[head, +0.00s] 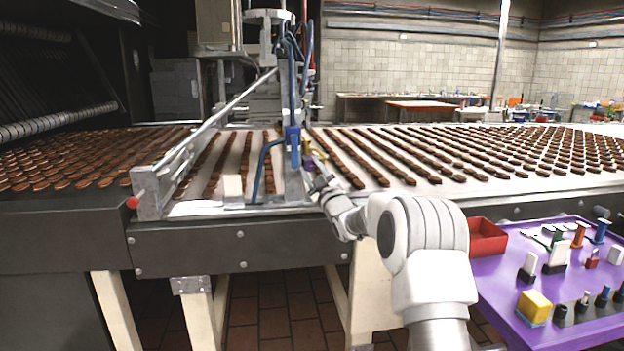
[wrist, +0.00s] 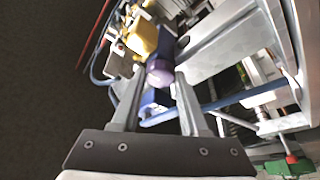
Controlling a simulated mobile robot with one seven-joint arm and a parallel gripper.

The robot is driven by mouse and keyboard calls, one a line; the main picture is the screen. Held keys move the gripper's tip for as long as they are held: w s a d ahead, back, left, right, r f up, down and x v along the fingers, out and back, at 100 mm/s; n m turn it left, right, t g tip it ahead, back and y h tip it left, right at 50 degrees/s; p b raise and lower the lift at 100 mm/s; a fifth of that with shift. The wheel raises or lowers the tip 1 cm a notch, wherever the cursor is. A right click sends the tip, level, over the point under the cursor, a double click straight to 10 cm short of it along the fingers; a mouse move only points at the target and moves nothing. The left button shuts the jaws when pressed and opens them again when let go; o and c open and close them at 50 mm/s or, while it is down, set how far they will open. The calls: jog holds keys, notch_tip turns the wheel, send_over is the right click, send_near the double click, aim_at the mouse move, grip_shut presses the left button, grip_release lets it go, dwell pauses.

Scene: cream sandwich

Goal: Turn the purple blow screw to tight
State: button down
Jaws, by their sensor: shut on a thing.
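The purple blow screw (wrist: 160,72) shows in the wrist view as a rounded purple knob between my fingertips, in front of a brass-yellow fitting (wrist: 143,38). My gripper (wrist: 158,80) is shut on this screw, with one finger on each side of it. In the head view my gripper (head: 314,181) reaches the metal post of the machine, beside a blue block (head: 293,137) and just below a small purple and yellow part (head: 308,157). The screw's turn angle and tightness cannot be told.
A conveyor (head: 240,190) carries rows of brown biscuits on both sides of the machine. Blue hoses (head: 262,170) and a slanted metal bar (head: 212,120) are close to my gripper. A purple table (head: 497,282) with a red bin (head: 486,238) and several small parts stands at right.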

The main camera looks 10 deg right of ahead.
jog(key=shift+m, duration=0.6)
jog(key=shift+c, duration=2.1)
grip_release()
jog(key=v, duration=1.7)
jog(key=shift+s, duration=0.2)
jog(key=shift+a+h, duration=0.2)
jog(key=shift+h, duration=0.2)
